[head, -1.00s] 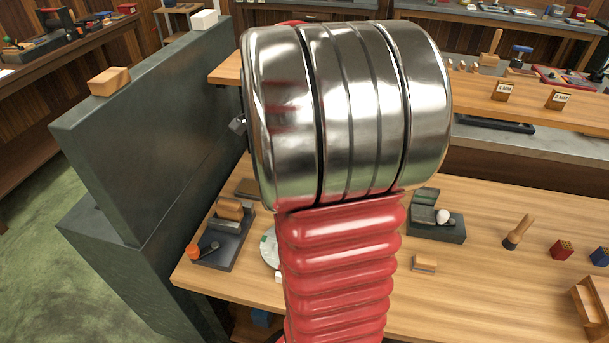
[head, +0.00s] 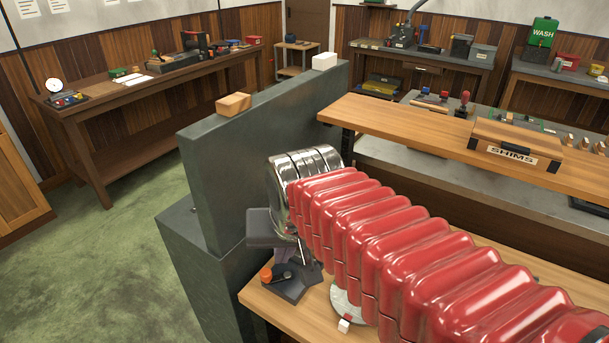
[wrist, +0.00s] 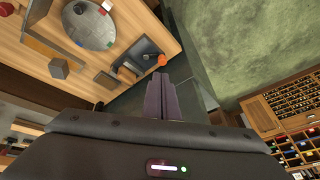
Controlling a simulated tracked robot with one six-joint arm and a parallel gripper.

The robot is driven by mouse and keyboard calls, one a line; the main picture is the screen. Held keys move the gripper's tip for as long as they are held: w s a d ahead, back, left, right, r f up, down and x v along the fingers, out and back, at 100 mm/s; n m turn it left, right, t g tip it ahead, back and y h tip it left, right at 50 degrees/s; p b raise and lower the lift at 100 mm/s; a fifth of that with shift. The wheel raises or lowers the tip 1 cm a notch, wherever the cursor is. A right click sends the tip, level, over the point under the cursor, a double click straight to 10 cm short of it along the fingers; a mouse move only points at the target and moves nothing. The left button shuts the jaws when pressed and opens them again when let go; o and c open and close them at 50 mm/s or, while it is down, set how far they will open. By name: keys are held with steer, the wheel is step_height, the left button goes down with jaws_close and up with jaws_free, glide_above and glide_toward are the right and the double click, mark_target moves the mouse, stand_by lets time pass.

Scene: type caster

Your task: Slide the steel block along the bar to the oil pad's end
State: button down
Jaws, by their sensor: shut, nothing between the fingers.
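A dark tray (head: 290,287) with an orange-ended piece (head: 266,274) sits at the bench's left end. In the wrist view the same tray (wrist: 142,55) shows the orange end (wrist: 161,59) and a small wooden-topped piece (wrist: 127,73). I cannot tell for sure which part is the steel block, the bar or the oil pad; my arm hides part of the tray in the head view. My gripper (wrist: 166,78) has its fingers together and empty, in the air beside the tray. In the head view its dark end (head: 268,228) shows above and behind the tray.
A tall dark green wall (head: 215,160) stands left of the bench, with a wooden block (head: 233,104) and a white block (head: 324,61) on top. A round silver plate (wrist: 88,25) lies near the tray. A raised wooden shelf (head: 400,125) runs behind the bench.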

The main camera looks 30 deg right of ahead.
steer(key=s+a+n, duration=0.4)
steer(key=a+n, duration=0.1)
steer(key=shift+f+t+y, duration=0.25)
steer(key=shift+t+y, duration=0.15)
steer(key=shift+a, duration=0.1)
